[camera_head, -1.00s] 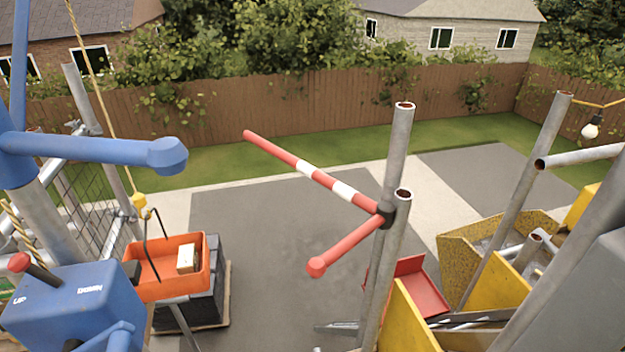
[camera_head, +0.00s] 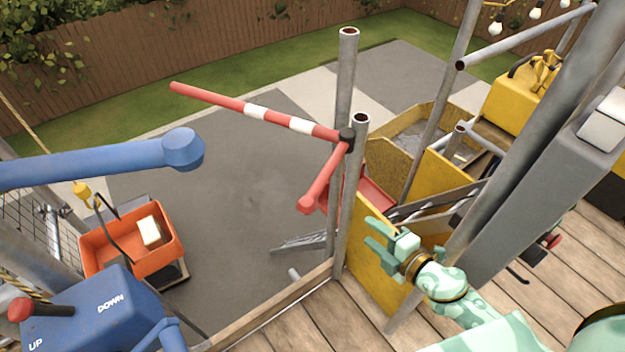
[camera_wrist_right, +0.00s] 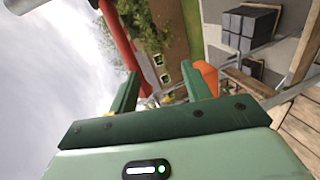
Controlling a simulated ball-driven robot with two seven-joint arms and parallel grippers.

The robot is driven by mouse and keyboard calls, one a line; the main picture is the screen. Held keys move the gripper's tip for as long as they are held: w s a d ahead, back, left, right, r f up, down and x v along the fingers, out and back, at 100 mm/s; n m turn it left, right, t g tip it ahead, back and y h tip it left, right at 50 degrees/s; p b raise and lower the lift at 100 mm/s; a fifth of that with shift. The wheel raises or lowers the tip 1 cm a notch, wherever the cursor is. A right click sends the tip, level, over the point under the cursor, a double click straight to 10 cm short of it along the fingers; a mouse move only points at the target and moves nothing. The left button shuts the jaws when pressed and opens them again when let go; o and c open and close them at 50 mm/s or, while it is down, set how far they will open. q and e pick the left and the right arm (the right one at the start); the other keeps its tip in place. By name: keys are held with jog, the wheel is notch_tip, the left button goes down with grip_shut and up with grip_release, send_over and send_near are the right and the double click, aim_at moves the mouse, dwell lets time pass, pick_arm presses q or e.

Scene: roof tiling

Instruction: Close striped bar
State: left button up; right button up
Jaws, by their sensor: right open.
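The red-and-white striped bar (camera_head: 262,114) is hinged by a dark collar on a grey scaffold post (camera_head: 345,207). It points out to the left over the open drop beyond the deck. A short red handle (camera_head: 318,183) with a round knob runs from the same collar towards me. My right gripper (camera_head: 375,232) is open and empty, low and right of the knob, apart from it. In the right wrist view its two fingers (camera_wrist_right: 161,92) are spread, and a red bar (camera_wrist_right: 117,38) shows beyond them at upper left. My left gripper is not in view.
A yellow board (camera_head: 373,262) stands at the deck edge beside the post. A blue hoist arm (camera_head: 95,166) and blue UP/DOWN control box (camera_head: 85,312) are at left, with an orange tub (camera_head: 160,259) hanging beyond. Wooden deck (camera_head: 521,285) lies at right.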

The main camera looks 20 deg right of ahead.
notch_tip(320, 180, up, 6)
jog(key=a+n+y, duration=0.2)
jog(key=n, duration=0.1)
jog(key=p, duration=0.1)
send_near(323, 185)
jog(key=shift+t, duration=0.3)
jog(key=x, duration=0.6)
jog(key=f+x, duration=0.1)
jog(key=x, duration=0.3)
jog(key=shift+f+b, duration=0.15)
jog(key=shift+b, duration=0.25)
jog(key=shift+w+a, duration=0.3)
jog(key=shift+w, duration=0.15)
grip_shut()
jog(key=shift+s+d+n+g+y+b, duration=0.45)
jog(key=shift+d+n+y+b, duration=0.1)
jog(key=shift+d+b, duration=0.2)
jog(key=shift+s+d+n+g+y+b, duration=0.45)
jog(key=shift+d+y+b, duration=0.2)
jog(key=shift+b, duration=0.15)
jog(key=shift+s+d+n+g+y+b, duration=0.4)
jog(key=shift+s+d+n+y+b, duration=0.1)
jog(key=shift+d+b, duration=0.25)
